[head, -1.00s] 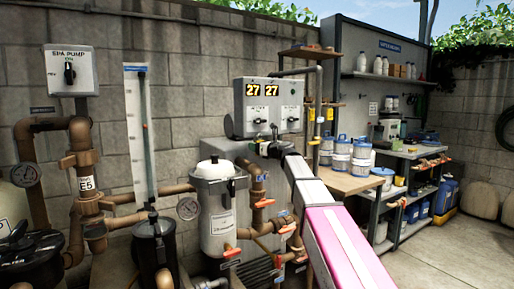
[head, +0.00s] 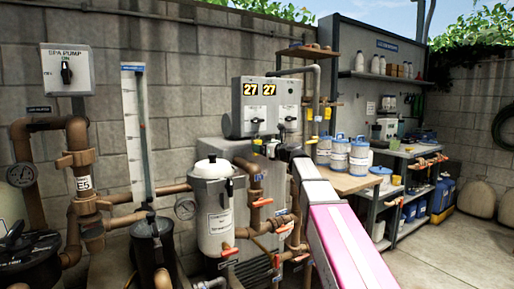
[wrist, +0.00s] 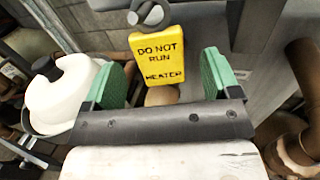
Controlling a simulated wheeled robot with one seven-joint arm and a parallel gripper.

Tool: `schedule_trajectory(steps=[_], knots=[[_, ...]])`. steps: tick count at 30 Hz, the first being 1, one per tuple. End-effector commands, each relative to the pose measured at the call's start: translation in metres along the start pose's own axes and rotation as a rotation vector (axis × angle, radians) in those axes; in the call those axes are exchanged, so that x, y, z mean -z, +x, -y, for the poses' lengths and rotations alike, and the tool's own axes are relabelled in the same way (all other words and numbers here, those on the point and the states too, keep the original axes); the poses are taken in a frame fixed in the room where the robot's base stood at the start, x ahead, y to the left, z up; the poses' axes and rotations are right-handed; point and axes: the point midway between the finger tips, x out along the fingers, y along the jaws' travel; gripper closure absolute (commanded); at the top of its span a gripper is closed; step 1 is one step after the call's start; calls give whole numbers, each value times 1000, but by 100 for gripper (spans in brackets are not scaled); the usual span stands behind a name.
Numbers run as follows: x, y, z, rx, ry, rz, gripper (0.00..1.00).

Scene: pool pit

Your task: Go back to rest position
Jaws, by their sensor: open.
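My gripper (wrist: 164,78) is open in the wrist view, with a green pad on each side. A yellow tag reading "DO NOT RUN HEATER" (wrist: 160,55) hangs below a grey knob (wrist: 148,14) and shows between the pads, with a gap on both sides. In the head view, my arm reaches from the lower right to just below the grey control box (head: 266,107) with two "27" displays; the fingers are too small to make out there.
A white-lidded canister (head: 213,205) stands left of my arm, and also shows in the wrist view (wrist: 62,92). Brown pipes (head: 255,200) run beside it. A wooden table (head: 352,182) with white-and-blue tubs is on the right. The floor (head: 455,245) at the lower right is clear.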

Motion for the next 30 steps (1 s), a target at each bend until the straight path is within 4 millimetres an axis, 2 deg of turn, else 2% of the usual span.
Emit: schedule_trajectory(steps=[1,3,10,14,17,21,23,24,30], knots=[[1,-14,-2,2,0,0,18],[1,-27,-2,1,0,0,18],[4,-55,-1,0,-11,-7,18],[36,-62,-3,-5,-112,-72,18],[84,-72,-7,-27,-273,-176,18],[165,-94,-14,-108,-548,-352,18],[198,-106,-18,-157,-663,-424,18],[220,-114,-21,-196,-737,-471,18],[322,-167,-38,-451,-1083,-677,18]])
